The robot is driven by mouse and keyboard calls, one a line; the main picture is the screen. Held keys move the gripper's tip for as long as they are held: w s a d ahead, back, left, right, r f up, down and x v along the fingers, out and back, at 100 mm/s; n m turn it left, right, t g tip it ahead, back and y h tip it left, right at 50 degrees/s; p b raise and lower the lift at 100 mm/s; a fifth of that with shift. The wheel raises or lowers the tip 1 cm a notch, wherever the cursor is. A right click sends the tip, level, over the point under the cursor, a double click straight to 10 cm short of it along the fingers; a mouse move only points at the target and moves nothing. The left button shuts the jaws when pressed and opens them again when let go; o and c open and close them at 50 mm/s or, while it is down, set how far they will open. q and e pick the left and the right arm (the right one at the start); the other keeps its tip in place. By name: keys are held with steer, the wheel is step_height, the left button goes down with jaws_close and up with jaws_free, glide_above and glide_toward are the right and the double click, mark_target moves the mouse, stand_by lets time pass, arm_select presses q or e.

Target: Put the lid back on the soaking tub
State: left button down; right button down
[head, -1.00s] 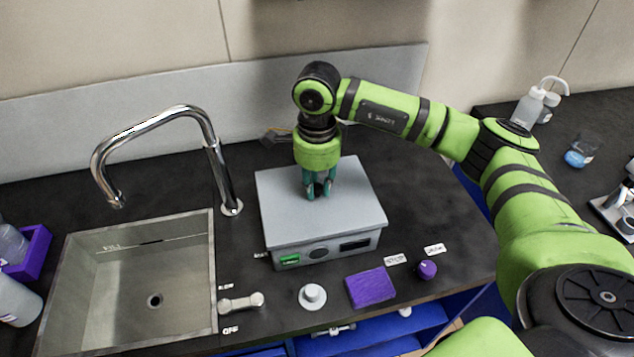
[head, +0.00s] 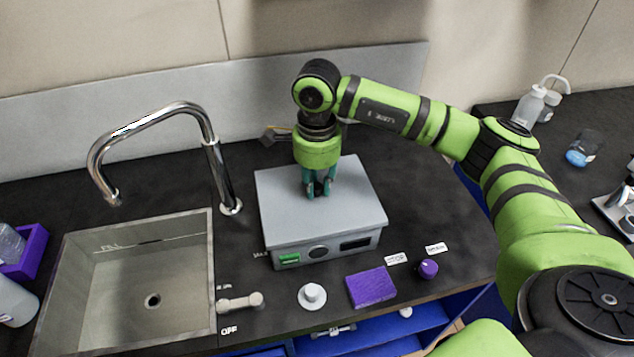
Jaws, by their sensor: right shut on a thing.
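The soaking tub (head: 330,250) is a grey box with a green switch, a round dial and a dark display on its front. It stands on the dark counter, right of the sink. Its flat grey lid (head: 285,205) lies over the top and looks level; no clear gap shows between lid and tub. My right gripper (head: 318,194) points straight down at the middle of the lid, its teal fingers closed there. The part they grip, seemingly the lid's handle, is mostly hidden by the fingers. My left gripper is out of view.
A sink (head: 150,270) with a tall curved faucet (head: 215,155) is at the left. In front of the tub are a white knob (head: 312,295), a purple pad (head: 371,287) and a purple knob (head: 428,268).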

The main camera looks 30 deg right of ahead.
steer(key=shift+b, duration=0.3)
stand_by(0.4)
stand_by(0.3)
steer(key=c, duration=0.5)
jaws_free()
steer(key=shift+f, duration=0.1)
steer(key=shift+r+p, duration=1.95)
steer(key=shift+r, duration=1.6)
jaws_close()
